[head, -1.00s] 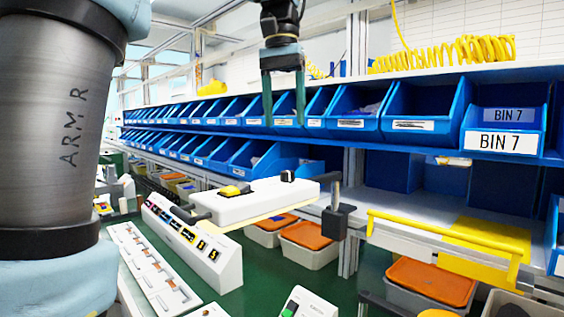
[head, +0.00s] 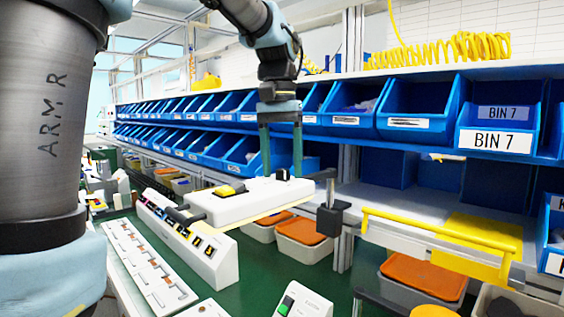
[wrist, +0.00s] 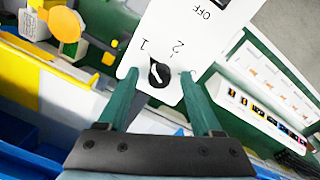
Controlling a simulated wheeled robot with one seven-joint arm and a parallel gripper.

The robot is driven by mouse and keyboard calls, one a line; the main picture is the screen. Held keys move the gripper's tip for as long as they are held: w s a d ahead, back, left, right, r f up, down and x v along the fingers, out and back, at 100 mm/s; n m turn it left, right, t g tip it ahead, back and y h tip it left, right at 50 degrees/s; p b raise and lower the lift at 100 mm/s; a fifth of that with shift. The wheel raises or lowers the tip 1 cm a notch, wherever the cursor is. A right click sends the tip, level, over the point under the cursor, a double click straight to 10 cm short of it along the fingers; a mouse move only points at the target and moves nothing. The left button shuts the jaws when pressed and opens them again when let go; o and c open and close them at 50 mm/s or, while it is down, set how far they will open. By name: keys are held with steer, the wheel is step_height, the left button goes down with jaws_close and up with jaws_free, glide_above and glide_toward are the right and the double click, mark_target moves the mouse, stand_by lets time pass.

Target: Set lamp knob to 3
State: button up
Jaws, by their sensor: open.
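The white lamp switch box (head: 238,206) is held out over the green floor and has a yellow button on top. Its small black knob (head: 282,174) is at the far right end. In the wrist view the knob (wrist: 159,74) carries a pale pointer line, tilted roughly toward the printed 1. My gripper (head: 281,163) points down over that end, open, with one finger on each side of the knob. In the wrist view gaps show between the knob and both fingers.
Blue bins (head: 412,108) line the shelf behind. A yellow rail (head: 430,235) is at the right.

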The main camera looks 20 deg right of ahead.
jaws_close()
stand_by(0.5)
